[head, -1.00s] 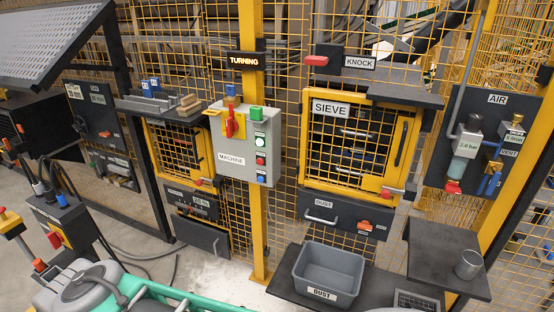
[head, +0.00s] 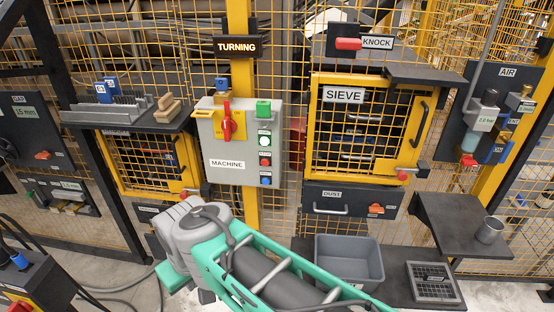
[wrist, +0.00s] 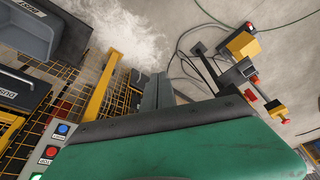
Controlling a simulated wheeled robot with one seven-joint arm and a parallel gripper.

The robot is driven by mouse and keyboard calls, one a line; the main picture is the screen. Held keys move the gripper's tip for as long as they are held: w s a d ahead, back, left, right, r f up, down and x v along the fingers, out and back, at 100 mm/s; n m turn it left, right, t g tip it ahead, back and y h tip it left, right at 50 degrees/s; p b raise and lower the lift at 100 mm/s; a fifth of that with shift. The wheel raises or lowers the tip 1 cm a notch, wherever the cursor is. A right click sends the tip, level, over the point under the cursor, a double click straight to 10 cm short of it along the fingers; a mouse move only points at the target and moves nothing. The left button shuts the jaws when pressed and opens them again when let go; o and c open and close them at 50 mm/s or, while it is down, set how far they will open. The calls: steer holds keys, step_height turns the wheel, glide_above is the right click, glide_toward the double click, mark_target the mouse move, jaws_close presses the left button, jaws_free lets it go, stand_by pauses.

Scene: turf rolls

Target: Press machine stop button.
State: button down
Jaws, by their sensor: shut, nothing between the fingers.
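The grey machine box (head: 239,146), labelled MACHINE, is mounted on the yellow post. On its right side are a green button, the red stop button (head: 265,161) and a blue button, one above the other. The red stop button also shows in the wrist view (wrist: 52,151), at the lower left beside the blue one. My gripper (wrist: 152,80) shows in the wrist view with its grey fingers together and empty, apart from the box. In the head view my arm reaches up below the box; the fingers cannot be made out there.
A red rotary handle (head: 227,122) sits on the same box. A lit TURNING sign (head: 237,46) hangs above. The yellow SIEVE door (head: 366,130) is to the right. A grey bin (head: 349,262) stands below it.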

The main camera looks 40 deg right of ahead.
mark_target(265, 162)
steer(key=w+d+f+m+t+b, duration=0.1)
steer(key=w+d+f+t+b, duration=0.15)
steer(key=w+d, duration=0.25)
steer(key=w+d+f+m+t+y+b, duration=0.1)
steer(key=w+d+m+t+b, duration=0.15)
steer(key=w+d, duration=0.25)
steer(key=w+d+f+t+b, duration=0.2)
steer(key=w+d+b, duration=0.2)
steer(key=w+d, duration=0.1)
steer(key=s+d+r+m+t+h+b, duration=0.1)
steer(key=d+m+t, duration=0.1)
steer(key=d, duration=0.6)
steer(key=s+d+r+m+t+h+b, duration=0.1)
steer(key=d+r+m+t+h+b, duration=0.1)
steer(key=d, duration=0.7)
steer(key=shift+r+m+t, duration=0.25)
steer(key=shift+m+t, duration=0.5)
steer(key=shift+t, duration=0.15)
steer(key=shift+d, duration=0.1)
steer(key=shift+w+d, duration=0.9)
steer(key=shift+d, duration=0.25)
steer(key=shift+w+d, duration=0.85)
steer(key=shift+d, duration=0.3)
steer(key=shift+w+d, duration=0.9)
steer(key=shift+d, duration=0.25)
